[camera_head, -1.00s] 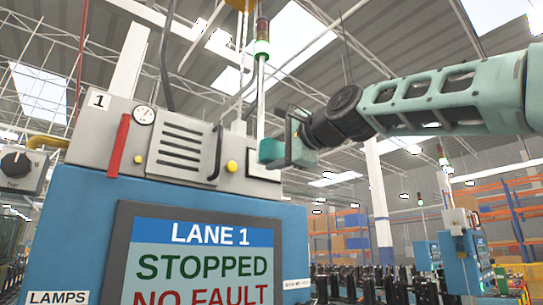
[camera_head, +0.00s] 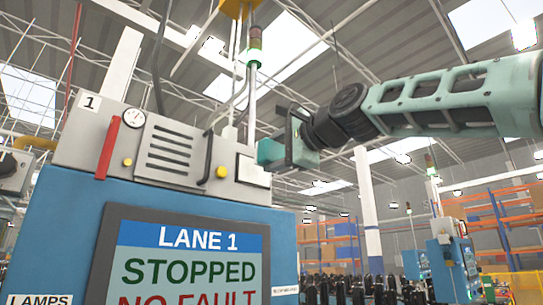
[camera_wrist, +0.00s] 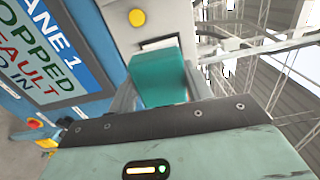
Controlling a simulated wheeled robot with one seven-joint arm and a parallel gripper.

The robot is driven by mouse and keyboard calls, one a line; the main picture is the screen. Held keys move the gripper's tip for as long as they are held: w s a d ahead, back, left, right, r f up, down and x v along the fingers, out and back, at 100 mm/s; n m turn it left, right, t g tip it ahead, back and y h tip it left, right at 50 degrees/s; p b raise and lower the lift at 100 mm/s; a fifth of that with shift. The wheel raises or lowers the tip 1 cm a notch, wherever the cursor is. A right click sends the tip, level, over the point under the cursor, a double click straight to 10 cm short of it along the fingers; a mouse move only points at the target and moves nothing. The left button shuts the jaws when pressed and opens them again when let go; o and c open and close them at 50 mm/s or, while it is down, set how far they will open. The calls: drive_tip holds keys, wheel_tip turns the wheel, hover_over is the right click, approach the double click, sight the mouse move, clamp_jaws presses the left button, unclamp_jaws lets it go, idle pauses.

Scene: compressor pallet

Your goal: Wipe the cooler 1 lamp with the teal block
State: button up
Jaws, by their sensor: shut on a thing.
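The teal block (camera_head: 270,152) is held in my gripper (camera_head: 290,148), which is shut on it. In the wrist view the block (camera_wrist: 158,78) fills the space between the two fingers. A pale rectangular panel (camera_head: 251,170) on the grey cooler housing marked 1 looks like the cooler 1 lamp, though no label confirms it. The block overlaps this panel's upper right edge in the head view. In the wrist view the panel (camera_wrist: 160,43) lies just beyond the block, partly hidden by it. I cannot tell whether they touch.
A yellow knob (camera_head: 221,172) and a dark curved handle (camera_head: 208,158) are left of the panel. Space right of the housing is open.

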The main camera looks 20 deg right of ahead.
sight(254, 170)
drive_tip(key=shift+w, duration=0.1)
drive_tip(key=shift+p+x, duration=1.2)
drive_tip(key=shift+x, duration=2.15)
drive_tip(key=shift+p+x, duration=0.45)
drive_tip(key=shift+x, duration=0.6)
drive_tip(key=shift+w+d+f+b, duration=0.1)
drive_tip(key=shift+w+d+b, duration=0.05)
drive_tip(key=shift+d+b, duration=0.35)
drive_tip(key=shift+w+d+f+b, duration=0.1)
drive_tip(key=shift+d+b, duration=0.4)
drive_tip(key=shift+w+d+r+b, duration=0.1)
drive_tip(key=shift+w+d+b, duration=0.05)
drive_tip(key=shift+d, duration=0.3)
drive_tip(key=shift+w+d+b, duration=0.1)
drive_tip(key=shift+d+b, duration=0.05)
drive_tip(key=shift+d, duration=0.25)
drive_tip(key=shift+w+r, duration=0.1)
drive_tip(key=shift+a, duration=0.1)
